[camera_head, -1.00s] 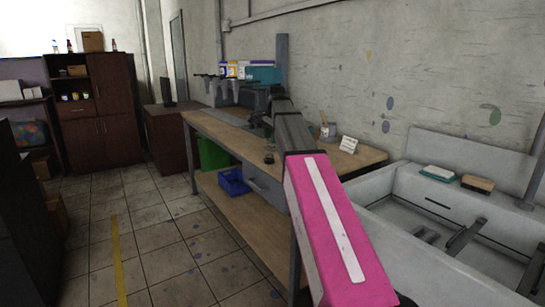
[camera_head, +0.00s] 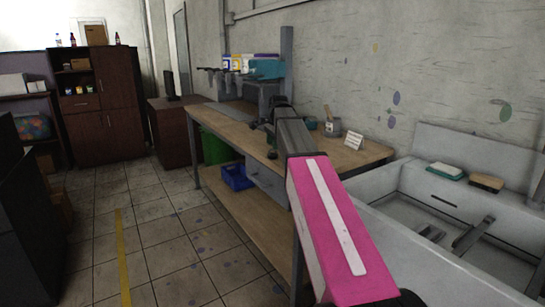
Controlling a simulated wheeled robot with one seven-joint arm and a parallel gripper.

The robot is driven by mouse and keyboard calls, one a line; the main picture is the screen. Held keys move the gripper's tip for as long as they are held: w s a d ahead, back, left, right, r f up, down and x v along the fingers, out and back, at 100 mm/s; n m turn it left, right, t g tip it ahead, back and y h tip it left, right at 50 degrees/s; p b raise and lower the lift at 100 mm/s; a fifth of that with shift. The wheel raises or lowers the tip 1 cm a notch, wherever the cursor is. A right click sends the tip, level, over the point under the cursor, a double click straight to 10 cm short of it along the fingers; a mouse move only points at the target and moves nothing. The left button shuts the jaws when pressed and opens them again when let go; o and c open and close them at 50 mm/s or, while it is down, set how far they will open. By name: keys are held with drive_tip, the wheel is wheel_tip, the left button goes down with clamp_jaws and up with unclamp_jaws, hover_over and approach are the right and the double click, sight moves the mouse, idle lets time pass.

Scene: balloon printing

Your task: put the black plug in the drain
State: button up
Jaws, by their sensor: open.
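A small dark round thing (camera_head: 272,154), which looks like the black plug, sits near the front edge of the wooden workbench (camera_head: 228,128). My gripper (camera_head: 257,126) is a small dark shape at the far end of my pink and grey arm, over the bench. It is open, with nothing seen in it, and looks apart from the dark thing; fine detail is too small to tell. The white sink (camera_head: 398,240) stands at the right, beyond the bench's near end. I cannot make out the drain opening in its basin.
A sponge (camera_head: 445,171) and a brush (camera_head: 486,182) lie on the sink's back ledge. A cup with a brush (camera_head: 332,127) and a small white sign (camera_head: 354,140) stand on the bench. A blue bin (camera_head: 236,177) sits below.

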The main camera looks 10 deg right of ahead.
drive_tip(key=shift+w+a+f, duration=0.1)
drive_tip(key=shift+w+f, duration=0.1)
drive_tip(key=shift+f, duration=1.2)
clamp_jaws()
drive_tip(key=shift+r, duration=0.1)
